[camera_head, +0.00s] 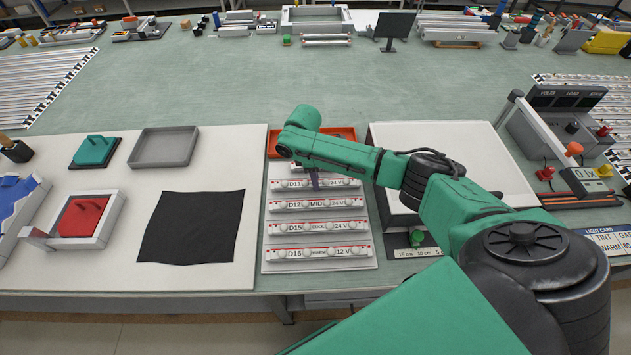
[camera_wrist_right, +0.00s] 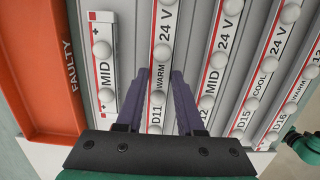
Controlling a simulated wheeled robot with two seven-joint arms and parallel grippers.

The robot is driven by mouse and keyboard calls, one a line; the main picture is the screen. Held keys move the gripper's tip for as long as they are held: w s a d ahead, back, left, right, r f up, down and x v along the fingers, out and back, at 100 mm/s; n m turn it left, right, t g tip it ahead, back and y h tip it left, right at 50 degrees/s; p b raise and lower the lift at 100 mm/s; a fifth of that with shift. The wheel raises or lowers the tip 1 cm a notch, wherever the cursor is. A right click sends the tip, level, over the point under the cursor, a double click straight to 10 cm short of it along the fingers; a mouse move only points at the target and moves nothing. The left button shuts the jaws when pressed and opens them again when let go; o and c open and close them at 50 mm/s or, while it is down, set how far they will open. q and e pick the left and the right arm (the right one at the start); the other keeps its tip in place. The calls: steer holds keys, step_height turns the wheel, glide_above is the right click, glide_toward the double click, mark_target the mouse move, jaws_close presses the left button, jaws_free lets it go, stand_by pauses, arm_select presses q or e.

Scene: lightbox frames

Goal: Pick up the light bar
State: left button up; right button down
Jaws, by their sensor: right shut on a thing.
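Several white light bars with round bulbs and red edging lie in parallel rows on a light rack (camera_head: 372,262). The bar marked D11 (camera_head: 345,183) is the top labelled row in the head view. My right gripper (camera_head: 314,181) is over this bar. In the right wrist view, its purple fingers (camera_wrist_right: 162,80) stand on either side of the D11 bar (camera_wrist_right: 163,50), marked WARM 24 V, and are shut on it. The bar still appears in line with its row. Bars D12 (camera_head: 345,204), D15 (camera_head: 347,227) and D16 (camera_head: 345,252) lie nearer me. My left gripper is out of view.
A shorter MID bar (camera_wrist_right: 103,65) lies between D11 and the orange FAULTY tray (camera_wrist_right: 45,75). A white-topped box (camera_head: 460,140) stands right of the rack, under my right arm. A black cloth (camera_head: 192,226) and grey tray (camera_head: 164,147) lie left on a pale board.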

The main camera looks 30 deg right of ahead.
step_height(320, 180, up, 20)
steer(key=shift+b, duration=0.4)
